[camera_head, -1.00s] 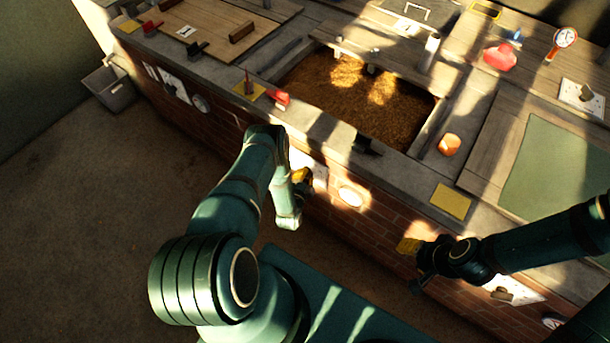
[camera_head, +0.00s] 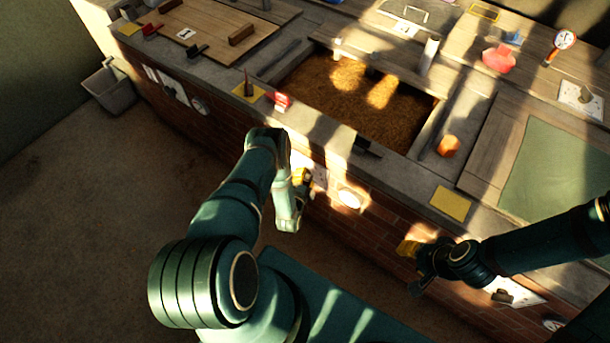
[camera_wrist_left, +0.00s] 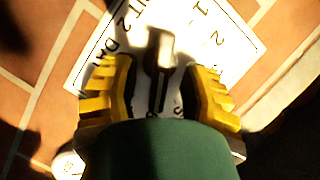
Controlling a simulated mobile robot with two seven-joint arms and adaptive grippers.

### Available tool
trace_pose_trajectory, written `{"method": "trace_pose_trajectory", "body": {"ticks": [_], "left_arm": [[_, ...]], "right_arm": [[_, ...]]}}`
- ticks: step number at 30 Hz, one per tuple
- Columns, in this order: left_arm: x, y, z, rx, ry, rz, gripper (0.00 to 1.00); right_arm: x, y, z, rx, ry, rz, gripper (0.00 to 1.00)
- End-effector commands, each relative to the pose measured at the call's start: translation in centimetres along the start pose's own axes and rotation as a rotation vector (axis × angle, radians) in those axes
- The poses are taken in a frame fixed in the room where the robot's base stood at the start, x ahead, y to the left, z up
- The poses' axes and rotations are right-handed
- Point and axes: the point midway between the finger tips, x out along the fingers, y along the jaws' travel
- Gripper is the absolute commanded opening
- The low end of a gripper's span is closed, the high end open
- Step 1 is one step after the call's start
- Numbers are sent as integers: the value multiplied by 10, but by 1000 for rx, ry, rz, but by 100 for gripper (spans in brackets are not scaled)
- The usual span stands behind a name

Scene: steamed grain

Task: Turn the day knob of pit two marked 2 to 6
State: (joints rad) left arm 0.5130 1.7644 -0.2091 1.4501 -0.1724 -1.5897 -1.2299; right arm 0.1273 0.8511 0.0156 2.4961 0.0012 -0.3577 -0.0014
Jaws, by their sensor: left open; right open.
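The day knob (camera_wrist_left: 158,50) of pit two is a grey bar handle on a white dial plate (camera_wrist_left: 188,16). The plate carries black lettering that reads partly as "2 DAY", with figures 1 and 2 along its upper right; other figures are hidden. My left gripper (camera_wrist_left: 160,88) has its yellow fingers on either side of the knob, open, with dark gaps beside the bar. In the head view the plate (camera_head: 320,174) shows on the brick front, partly behind my left gripper (camera_head: 301,182). My right gripper (camera_head: 410,247) is open and empty, in front of the brick wall, far from the knob.
Above the knob is the worktop with an open grain pit (camera_head: 345,100). A red block (camera_head: 279,102), an orange cup (camera_head: 448,146) and a yellow square (camera_head: 451,203) sit near it. A round white gauge (camera_head: 350,197) is right of the plate.

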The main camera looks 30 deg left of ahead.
Motion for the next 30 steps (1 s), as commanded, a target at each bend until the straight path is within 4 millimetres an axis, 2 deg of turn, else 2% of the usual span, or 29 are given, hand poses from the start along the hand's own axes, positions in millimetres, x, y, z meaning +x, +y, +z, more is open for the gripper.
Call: {"method": "trace_pose_trajectory", "body": {"ticks": [5, 18, 23, 30], "left_arm": [[-2, -13, -7, 0, 2, -1, 44], [-15, -75, -40, 0, 2, -2, 44], [-18, -85, -46, 1, 1, -1, 44], [-19, -87, -46, 1, 0, -1, 44]], "right_arm": [[0, 0, 0, 0, 0, 0, 47], [0, 0, 0, 0, 0, 0, 47], [0, 0, 0, 0, 0, 0, 47], [0, 0, 0, 0, 0, 0, 47]]}}
